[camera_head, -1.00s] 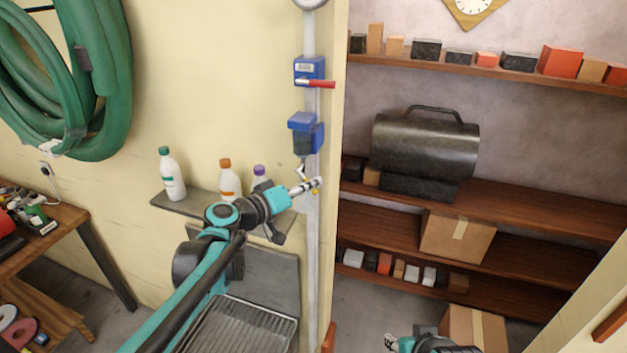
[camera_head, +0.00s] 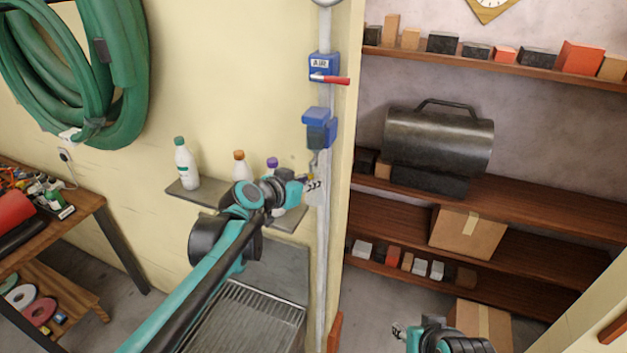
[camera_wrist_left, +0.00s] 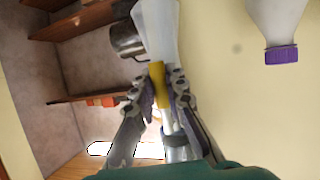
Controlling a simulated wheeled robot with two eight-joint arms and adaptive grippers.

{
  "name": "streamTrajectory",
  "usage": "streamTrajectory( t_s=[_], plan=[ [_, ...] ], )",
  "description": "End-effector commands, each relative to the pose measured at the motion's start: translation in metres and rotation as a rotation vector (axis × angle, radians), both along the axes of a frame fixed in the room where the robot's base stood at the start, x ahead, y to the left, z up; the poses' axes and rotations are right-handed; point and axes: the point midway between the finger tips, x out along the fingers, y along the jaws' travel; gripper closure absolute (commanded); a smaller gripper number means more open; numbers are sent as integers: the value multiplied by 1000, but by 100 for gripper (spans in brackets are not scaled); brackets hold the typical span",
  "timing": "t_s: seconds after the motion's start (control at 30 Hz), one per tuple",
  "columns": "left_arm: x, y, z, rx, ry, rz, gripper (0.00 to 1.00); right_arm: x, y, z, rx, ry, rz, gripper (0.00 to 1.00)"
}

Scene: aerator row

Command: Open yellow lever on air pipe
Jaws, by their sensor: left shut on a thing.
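The grey air pipe (camera_head: 322,250) runs upright along the wall corner, with a blue box marked AIR (camera_head: 320,66) and a red lever (camera_head: 332,80) higher up. My left gripper (camera_head: 314,188) is at the pipe below the lower blue unit (camera_head: 320,128). In the left wrist view the yellow lever (camera_wrist_left: 160,85) lies between the fingers of my left gripper (camera_wrist_left: 164,80), which are shut on it. The gripper hides most of the lever in the head view. My right gripper (camera_head: 398,331) shows small at the bottom; its opening is unclear.
A wall shelf (camera_head: 184,193) with several bottles stands left of the pipe, behind my left arm. A bottle with a purple cap (camera_wrist_left: 281,54) is near the left gripper. Wooden shelves (camera_head: 400,222) with a dark heater (camera_head: 438,140) are at the right.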

Motion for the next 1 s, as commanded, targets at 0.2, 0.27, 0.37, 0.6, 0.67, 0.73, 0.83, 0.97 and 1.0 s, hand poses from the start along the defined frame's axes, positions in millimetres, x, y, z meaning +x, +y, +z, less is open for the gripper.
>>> streamTrajectory(
  t_s=[0.2,0.27,0.37,0.6,0.67,0.73,0.83,0.97,1.0],
  plan=[
    [-1,0,-2,34,-6,-5,100,0,0,0,0,0,0,60],
    [-1,1,-2,37,-7,-5,100,0,0,0,0,0,0,60],
    [-1,1,-3,38,-8,-5,100,0,0,0,0,0,0,60],
    [-1,1,-3,38,-8,-6,85,0,0,0,0,0,0,60],
    [-1,1,-3,38,-8,-5,69,0,0,0,0,0,0,60],
    [-1,1,-2,37,-8,-4,66,0,0,0,0,0,0,60],
    [0,1,-2,35,-8,-2,66,0,0,0,0,0,0,60],
    [0,2,-1,34,-9,-2,66,0,0,1,0,0,0,60],
    [-1,2,0,34,-9,-1,66,0,0,1,0,0,0,60]
  ],
)
